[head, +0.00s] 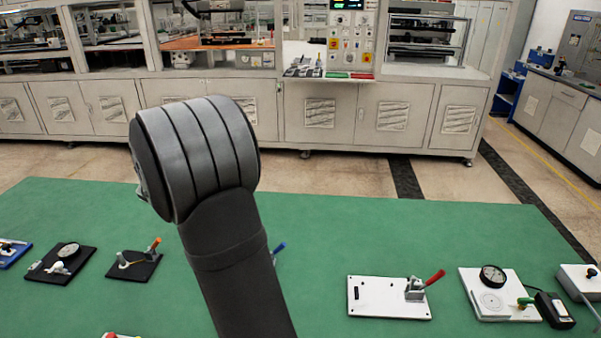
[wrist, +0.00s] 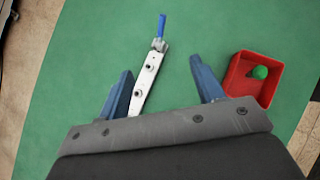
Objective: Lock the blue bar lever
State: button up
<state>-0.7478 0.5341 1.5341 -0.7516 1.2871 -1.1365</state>
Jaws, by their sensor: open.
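In the wrist view the blue lever (wrist: 161,27) stands at the far end of a narrow pale metal bar (wrist: 144,86) with dark round fittings on it. In the head view only the blue lever's tip (head: 279,247) shows beside my arm, which hides the rest. My gripper (wrist: 168,80) is open and empty, its two blue fingers spread wide. The bar's near end lies close to the left finger in the picture. The lever is beyond the fingertips. I cannot tell the height of the fingers above the bar.
In the head view, a white board with a red-handled clamp (head: 390,311), a white gauge board (head: 490,313) and a black orange-handled fixture (head: 120,272) stand on the green table (head: 330,225).

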jog(key=shift+w+d, duration=0.1)
jog(key=shift+d, duration=0.1)
jog(key=c, duration=0.4)
jog(key=d, duration=0.1)
jog(key=w+d+m+g+y, duration=0.1)
jog(key=d+m+g+y, duration=0.1)
jog(key=shift+w+f, duration=0.15)
jog(key=shift+w, duration=0.15)
grip_shut()
jog(key=shift+w+d+r+m+g+y, duration=0.3)
jog(key=shift+w+d+r+m+y, duration=0.1)
jog(key=shift+w+d+m+y, duration=0.55)
jog(key=shift+w+d+r+m+g+y, duration=0.35)
jog(key=shift+w+d+m+y, duration=0.35)
jog(key=shift+y, duration=0.35)
jog(key=shift+s+a, duration=0.1)
